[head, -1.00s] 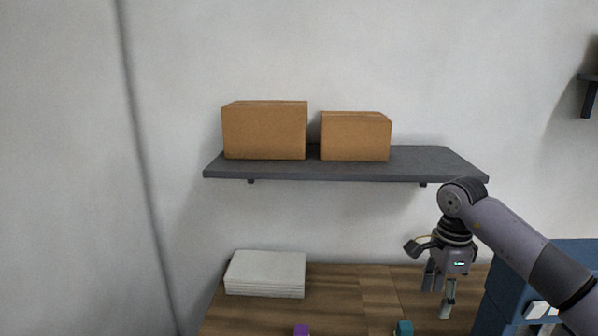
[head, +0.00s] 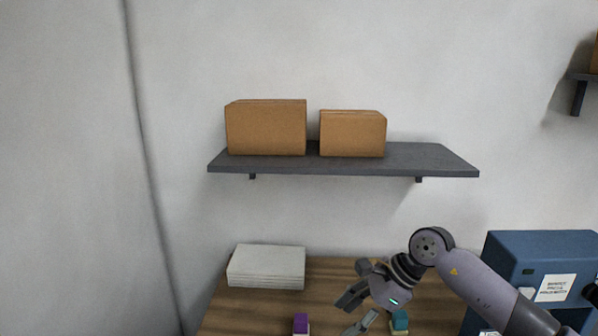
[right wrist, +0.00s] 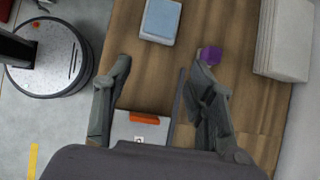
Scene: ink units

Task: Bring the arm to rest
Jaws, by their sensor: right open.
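My right arm comes in from the right in the head view. Its gripper (head: 348,318) is tilted down and to the left over the wooden table (head: 340,270), near the bottom edge of the picture. In the right wrist view the gripper (right wrist: 161,66) has its two fingers wide apart, with nothing held between them. A grey-white item with an orange bar (right wrist: 143,118) shows below, between the fingers; I cannot tell how far below. My left gripper is in neither view.
A purple-topped item (head: 301,322) and a teal-topped item (head: 400,319) stand near the gripper. A white stack (head: 266,267) lies at the back left. A blue machine (head: 520,250) stands right. Two cartons (head: 266,128) sit on the wall shelf (head: 430,160). A light-blue item (right wrist: 160,20) shows below.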

